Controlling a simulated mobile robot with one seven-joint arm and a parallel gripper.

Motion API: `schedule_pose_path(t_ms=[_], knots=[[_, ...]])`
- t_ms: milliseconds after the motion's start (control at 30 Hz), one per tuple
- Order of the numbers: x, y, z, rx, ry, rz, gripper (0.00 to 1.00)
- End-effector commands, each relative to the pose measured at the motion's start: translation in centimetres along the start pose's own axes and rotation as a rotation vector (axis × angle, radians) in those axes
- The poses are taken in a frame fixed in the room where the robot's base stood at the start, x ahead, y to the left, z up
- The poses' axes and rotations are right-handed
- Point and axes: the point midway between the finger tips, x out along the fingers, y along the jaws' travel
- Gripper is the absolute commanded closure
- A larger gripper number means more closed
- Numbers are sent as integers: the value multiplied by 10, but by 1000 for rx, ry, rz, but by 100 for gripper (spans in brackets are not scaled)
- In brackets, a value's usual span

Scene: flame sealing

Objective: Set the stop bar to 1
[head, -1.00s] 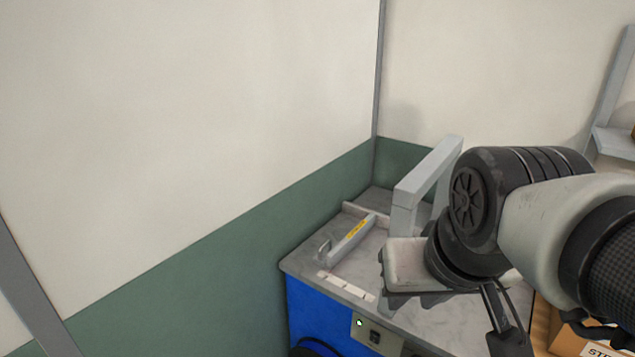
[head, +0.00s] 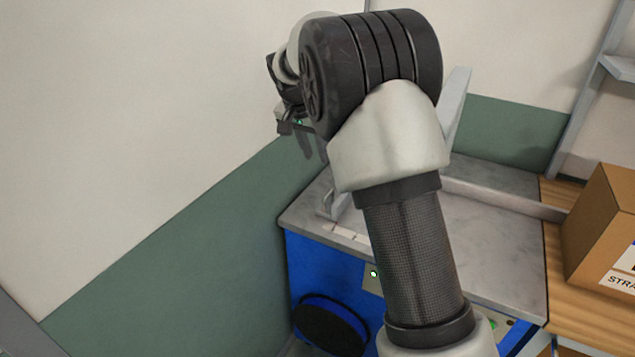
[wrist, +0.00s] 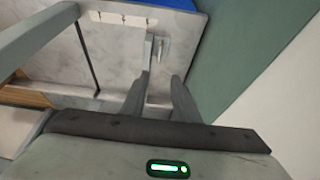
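A grey bar with an upright end lies on the marbled machine top. My gripper (wrist: 158,88) is open and empty above the top. In the head view my gripper (head: 309,145) hangs above the bar's end.
A thick grey frame (wrist: 35,38) rises from the machine top on the left of the wrist view. A green and white wall (head: 180,225) stands close on the left. A cardboard box (head: 600,225) stands on the wooden table at right.

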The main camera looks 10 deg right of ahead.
Motion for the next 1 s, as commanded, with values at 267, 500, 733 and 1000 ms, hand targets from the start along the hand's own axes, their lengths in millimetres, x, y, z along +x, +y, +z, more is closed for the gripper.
schedule_pose_path(t_ms=[267, 500, 733, 1000], knots=[[38, 0, 0, 2, -1, 4, 72], [91, 0, 0, 2, -2, 4, 72], [138, 0, 0, 2, -2, 3, 72], [170, -1, 0, 1, 0, 1, 72]])
